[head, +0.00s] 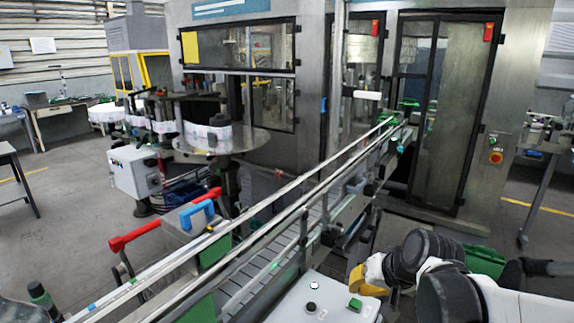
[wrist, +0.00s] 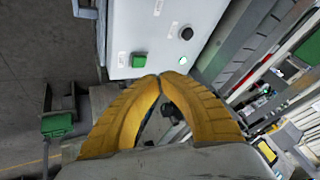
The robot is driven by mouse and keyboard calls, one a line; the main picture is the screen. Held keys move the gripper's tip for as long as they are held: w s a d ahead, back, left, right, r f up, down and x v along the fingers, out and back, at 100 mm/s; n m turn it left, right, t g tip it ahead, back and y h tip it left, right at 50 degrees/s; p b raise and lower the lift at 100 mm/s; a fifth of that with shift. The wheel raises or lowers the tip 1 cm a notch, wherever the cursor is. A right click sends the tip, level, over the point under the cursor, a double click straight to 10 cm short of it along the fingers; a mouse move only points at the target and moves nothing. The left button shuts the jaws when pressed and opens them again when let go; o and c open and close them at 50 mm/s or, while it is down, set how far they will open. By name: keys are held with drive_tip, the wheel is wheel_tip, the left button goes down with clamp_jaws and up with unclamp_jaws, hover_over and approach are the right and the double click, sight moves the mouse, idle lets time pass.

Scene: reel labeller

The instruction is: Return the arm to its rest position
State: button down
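The fingertips appear close to a light grey control box (wrist: 150,30) with a green button (wrist: 139,60) and a black knob (wrist: 186,33). I cannot tell whether they touch it. The same control box (head: 290,312) stands left of my gripper in the head view.
A long conveyor (head: 270,250) runs diagonally into a glass-doored machine (head: 440,110). A reel table (head: 225,142) with label reels and a grey control cabinet (head: 135,170) stand at the left. Open floor (head: 70,220) lies farther left. A green part (head: 485,257) shows behind my arm.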

drive_tip(key=s+f+n+h+b, duration=0.1)
drive_tip(key=s+f+b, duration=0.1)
drive_tip(key=s, duration=0.6)
drive_tip(key=s+d+f+n+h+b, duration=0.1)
drive_tip(key=s+b, duration=0.3)
drive_tip(key=s, duration=0.4)
drive_tip(key=shift+f+t+h, duration=0.35)
drive_tip(key=shift+t+h, duration=0.05)
drive_tip(key=shift+d, duration=0.1)
